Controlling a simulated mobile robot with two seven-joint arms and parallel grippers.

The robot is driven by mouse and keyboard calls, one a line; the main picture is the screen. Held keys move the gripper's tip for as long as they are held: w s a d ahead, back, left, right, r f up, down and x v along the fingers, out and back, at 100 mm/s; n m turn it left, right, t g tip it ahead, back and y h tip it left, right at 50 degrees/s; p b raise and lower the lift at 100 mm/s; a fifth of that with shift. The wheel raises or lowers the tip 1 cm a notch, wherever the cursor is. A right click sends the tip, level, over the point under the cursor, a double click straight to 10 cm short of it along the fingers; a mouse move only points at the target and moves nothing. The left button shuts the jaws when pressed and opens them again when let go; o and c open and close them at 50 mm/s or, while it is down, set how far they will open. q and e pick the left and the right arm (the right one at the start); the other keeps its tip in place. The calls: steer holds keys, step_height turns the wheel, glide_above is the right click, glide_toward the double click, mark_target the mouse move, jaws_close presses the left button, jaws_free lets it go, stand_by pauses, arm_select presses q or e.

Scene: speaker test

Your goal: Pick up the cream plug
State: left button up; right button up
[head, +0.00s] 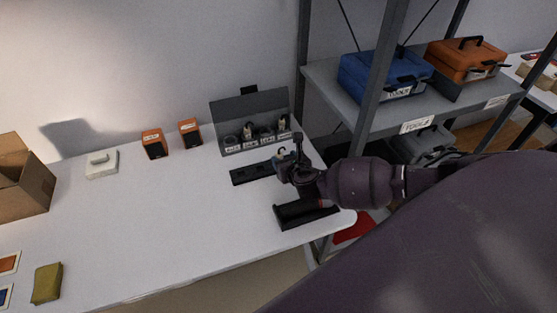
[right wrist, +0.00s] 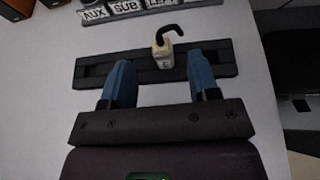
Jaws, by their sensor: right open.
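The cream plug (right wrist: 163,56) is a small pale block with a black hooked cable at its top. In the right wrist view it is at the black slotted strip (right wrist: 88,73), which also lies on the white table in the head view (head: 240,177). My right gripper (right wrist: 159,62) is open, its two blue fingers apart, with the plug between and slightly beyond the tips in the picture. I cannot tell the depth between them. In the head view my right gripper (head: 284,165) is beside the strip's right end and hides part of it. My left gripper is not in view.
A grey labelled organiser (head: 250,108) stands behind the strip. A black tray (head: 290,222) lies nearer, by the table's right edge. Two orange speakers (head: 154,144), a white box (head: 102,165) and a cardboard box (head: 30,185) stand left. The table's middle is clear. Shelving rises at right.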

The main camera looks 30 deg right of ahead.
mark_target(280, 157)
steer(key=shift+w+f, duration=0.15)
steer(key=shift+w, duration=0.05)
steer(key=x, duration=0.2)
steer(key=b+x, duration=0.1)
steer(key=x, duration=0.1)
steer(key=shift+s+f, duration=0.1)
steer(key=shift+f, duration=0.25)
steer(key=shift+w+d+f, duration=0.1)
steer(key=shift+w, duration=0.2)
steer(key=shift+c, duration=0.9)
steer(key=c, duration=0.8)
